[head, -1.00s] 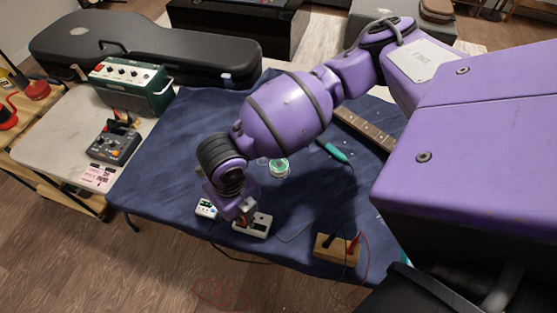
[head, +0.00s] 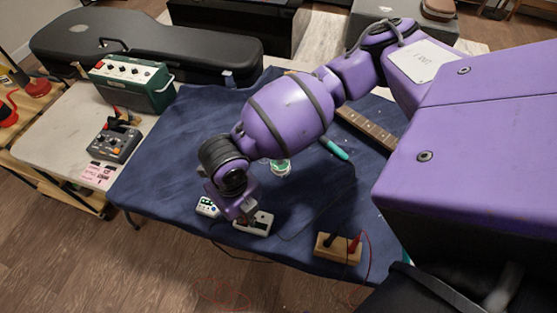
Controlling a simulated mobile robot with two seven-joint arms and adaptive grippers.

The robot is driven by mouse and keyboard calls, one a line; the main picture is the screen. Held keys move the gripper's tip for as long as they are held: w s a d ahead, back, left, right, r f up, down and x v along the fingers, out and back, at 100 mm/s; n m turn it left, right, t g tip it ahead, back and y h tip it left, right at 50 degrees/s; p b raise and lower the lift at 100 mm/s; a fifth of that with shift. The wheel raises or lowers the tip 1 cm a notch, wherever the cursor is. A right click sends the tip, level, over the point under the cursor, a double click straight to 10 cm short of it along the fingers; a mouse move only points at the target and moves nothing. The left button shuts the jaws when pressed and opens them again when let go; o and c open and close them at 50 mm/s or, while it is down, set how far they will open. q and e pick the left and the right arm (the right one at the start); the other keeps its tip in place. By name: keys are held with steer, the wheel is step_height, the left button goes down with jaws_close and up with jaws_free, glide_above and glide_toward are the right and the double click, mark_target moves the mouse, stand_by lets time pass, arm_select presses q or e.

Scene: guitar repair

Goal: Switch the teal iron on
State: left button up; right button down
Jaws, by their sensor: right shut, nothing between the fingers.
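The teal iron (head: 334,148) lies on the blue cloth right of centre, near the guitar neck. A dark cord runs from its end and loops down toward a white box (head: 264,228) near the cloth's front edge. My right gripper (head: 249,218) is shut and empty, pointing down over the top of this box. I cannot tell whether its tips touch the box, and they hide part of its top. My left gripper is not in view.
A wooden block with black and red leads (head: 338,249) lies to the right. A round green-and-clear item (head: 281,169) sits under my right arm. The guitar neck (head: 366,129) is behind. A green amplifier (head: 131,83) and grey pedal (head: 114,146) stand left. The cloth's left part (head: 165,165) is clear.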

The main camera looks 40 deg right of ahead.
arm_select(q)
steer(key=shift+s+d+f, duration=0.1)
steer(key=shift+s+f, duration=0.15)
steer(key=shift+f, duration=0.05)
arm_select(e)
steer(key=shift+f, duration=0.7)
steer(key=shift+w+r+p, duration=0.1)
steer(key=shift+r+p, duration=1.75)
steer(key=shift+r, duration=1.8)
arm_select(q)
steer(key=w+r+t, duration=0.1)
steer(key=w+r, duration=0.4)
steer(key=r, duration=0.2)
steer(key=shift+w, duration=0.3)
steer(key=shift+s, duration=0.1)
arm_select(e)
steer(key=shift+f, duration=0.15)
